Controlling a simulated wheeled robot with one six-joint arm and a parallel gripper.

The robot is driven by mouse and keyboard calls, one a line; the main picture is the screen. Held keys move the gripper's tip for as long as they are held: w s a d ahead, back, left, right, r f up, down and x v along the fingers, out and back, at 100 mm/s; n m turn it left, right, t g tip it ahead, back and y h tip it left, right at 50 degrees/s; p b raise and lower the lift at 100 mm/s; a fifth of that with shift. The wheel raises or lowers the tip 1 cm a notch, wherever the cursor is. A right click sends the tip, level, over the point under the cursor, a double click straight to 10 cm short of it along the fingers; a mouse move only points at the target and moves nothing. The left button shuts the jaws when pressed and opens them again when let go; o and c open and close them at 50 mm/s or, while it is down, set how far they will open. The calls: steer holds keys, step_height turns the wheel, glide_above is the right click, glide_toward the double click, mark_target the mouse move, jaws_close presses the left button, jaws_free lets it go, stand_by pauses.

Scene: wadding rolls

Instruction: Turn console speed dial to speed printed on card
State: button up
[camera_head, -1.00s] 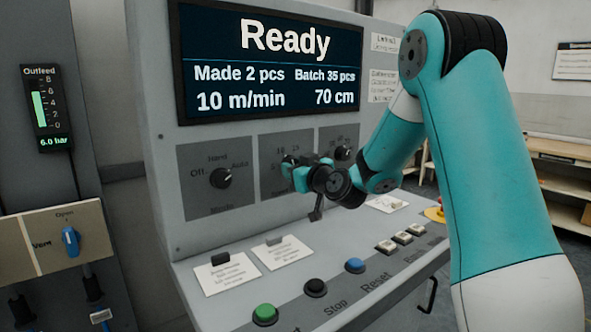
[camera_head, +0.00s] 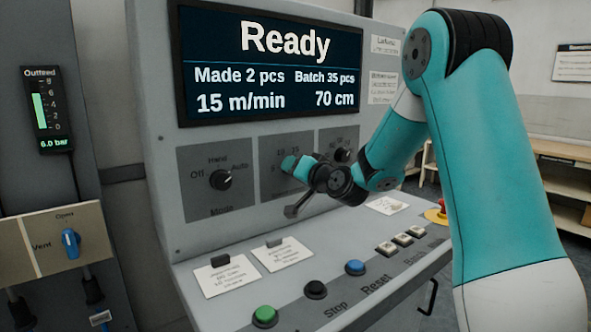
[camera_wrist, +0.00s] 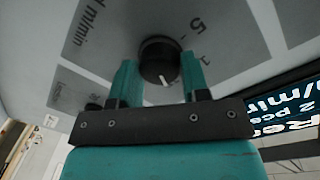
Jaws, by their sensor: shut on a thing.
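My gripper (camera_head: 296,167) is at the console's middle dial panel, with its fingers around the speed dial. In the wrist view, the black speed dial (camera_wrist: 160,60) sits between the two teal fingertips (camera_wrist: 158,84), and its white pointer mark shows. Part of its printed scale and "m/min" show beside it. In the head view my gripper hides the dial. The console screen (camera_head: 270,60) reads Ready, 15 m/min, 70 cm, Made 2 pcs, Batch 35 pcs. Two printed cards, a left card (camera_head: 226,278) and a right card (camera_head: 283,257), lie on the console's ledge; their text is too small to read.
The mode dial (camera_head: 221,180) is left of my gripper and another dial (camera_head: 342,155) is right of it. Below are a green button (camera_head: 264,315), a black button (camera_head: 315,289), a blue button (camera_head: 355,267) and several pale switches. A red stop button (camera_head: 442,208) is at the right.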

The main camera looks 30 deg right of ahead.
steer(key=shift+m, duration=0.4)
steer(key=o, duration=0.9)
steer(key=shift+s, duration=0.1)
steer(key=s+b, duration=0.2)
steer(key=s, duration=0.3)
steer(key=s+b, duration=0.3)
steer(key=s, duration=0.3)
steer(key=s+r+b, duration=0.1)
steer(key=s+b, duration=0.1)
steer(key=s, duration=0.4)
steer(key=shift+s+b, duration=0.1)
steer(key=shift+b, duration=0.25)
steer(key=shift+d, duration=0.1)
